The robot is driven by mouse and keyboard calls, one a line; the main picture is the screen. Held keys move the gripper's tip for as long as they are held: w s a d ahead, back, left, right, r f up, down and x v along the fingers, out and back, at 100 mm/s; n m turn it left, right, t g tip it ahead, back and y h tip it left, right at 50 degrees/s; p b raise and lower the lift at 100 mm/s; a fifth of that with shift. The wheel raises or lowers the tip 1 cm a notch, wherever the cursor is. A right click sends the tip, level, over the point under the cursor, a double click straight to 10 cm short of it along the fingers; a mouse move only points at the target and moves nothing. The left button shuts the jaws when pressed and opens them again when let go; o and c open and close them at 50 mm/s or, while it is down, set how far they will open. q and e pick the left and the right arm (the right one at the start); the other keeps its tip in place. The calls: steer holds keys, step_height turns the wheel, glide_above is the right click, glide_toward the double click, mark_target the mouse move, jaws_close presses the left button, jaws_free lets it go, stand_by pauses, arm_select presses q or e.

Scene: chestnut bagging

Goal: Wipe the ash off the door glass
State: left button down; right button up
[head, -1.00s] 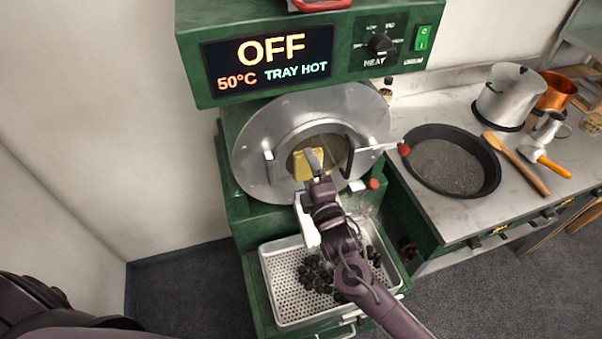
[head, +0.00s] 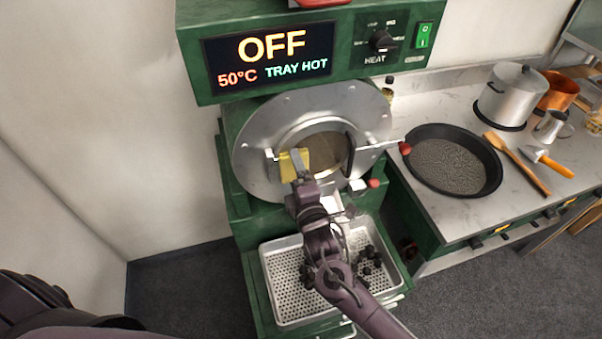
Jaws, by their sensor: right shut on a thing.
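The round metal door (head: 258,131) of the green roaster has a brownish glass (head: 328,150) in its middle. My right gripper (head: 296,165) is shut on a yellow cloth or sponge (head: 286,166), held at the left edge of the glass. The gripper hides part of the cloth and the lower left of the glass. I cannot tell whether the cloth presses on the surface. The left gripper is not in view; only dark parts of mine show at the lower left.
A perforated tray (head: 283,305) with dark chestnuts sits below the door; the display reads OFF, 50°C, TRAY HOT. A handle with a red knob (head: 405,148) sticks out right of the door. A black pan (head: 490,188) and a pot (head: 512,95) stand on the counter.

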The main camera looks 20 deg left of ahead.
steer(key=shift+a+r, duration=0.15)
steer(key=shift+p+v, duration=0.8)
steer(key=shift+p, duration=0.15)
steer(key=p+v, duration=0.2)
steer(key=v, duration=0.2)
steer(key=shift+s, duration=0.1)
steer(key=shift+p+v, duration=0.85)
steer(key=shift+v, duration=0.7)
